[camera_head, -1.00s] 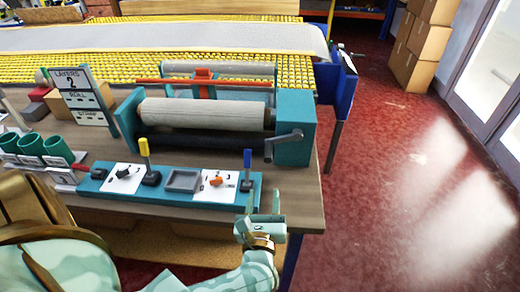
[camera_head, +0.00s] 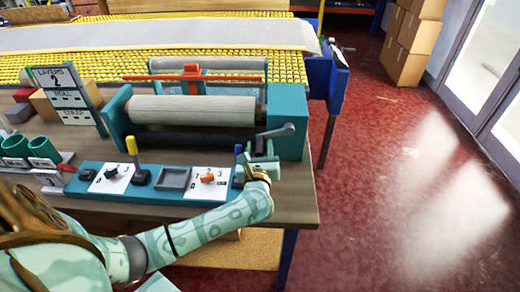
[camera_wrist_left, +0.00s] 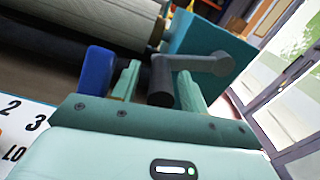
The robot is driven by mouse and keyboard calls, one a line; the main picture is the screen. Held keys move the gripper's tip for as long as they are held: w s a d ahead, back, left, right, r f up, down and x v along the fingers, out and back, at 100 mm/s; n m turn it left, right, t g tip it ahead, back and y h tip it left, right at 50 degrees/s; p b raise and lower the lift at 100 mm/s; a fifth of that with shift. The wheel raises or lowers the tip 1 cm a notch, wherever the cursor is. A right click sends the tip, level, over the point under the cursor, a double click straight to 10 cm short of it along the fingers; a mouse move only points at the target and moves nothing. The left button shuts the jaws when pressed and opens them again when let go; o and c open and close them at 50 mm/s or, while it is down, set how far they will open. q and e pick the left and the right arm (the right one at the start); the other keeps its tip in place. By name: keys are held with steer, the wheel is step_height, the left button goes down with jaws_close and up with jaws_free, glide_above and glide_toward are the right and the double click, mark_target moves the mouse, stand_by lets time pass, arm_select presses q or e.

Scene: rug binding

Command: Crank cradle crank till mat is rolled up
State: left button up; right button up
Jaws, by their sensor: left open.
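The teal cradle (camera_head: 288,105) stands on the bench and carries a grey-beige mat roll (camera_head: 190,110), with a dark roller in front of it. The grey crank (camera_head: 276,131) is on the cradle's right end. My left gripper (camera_head: 262,152) is just in front of and below the crank. In the left wrist view the crank's dark handle (camera_wrist_left: 162,82) shows between the two open green fingers (camera_wrist_left: 157,72). I cannot tell whether either finger touches it. The mat roll (camera_wrist_left: 115,18) fills the upper left there. My right gripper is not in view.
A blue lever (camera_head: 238,151) stands close left of my left gripper, on a teal control panel (camera_head: 142,192) with a yellow lever (camera_head: 132,146). A sign (camera_head: 66,92) reads "LAYERS 2, ROLL, STRAP". Green cups (camera_head: 42,146) stand at left. Red floor is open at right.

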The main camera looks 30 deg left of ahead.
arm_select(q)
jaws_close()
steer(key=shift+r, duration=0.1)
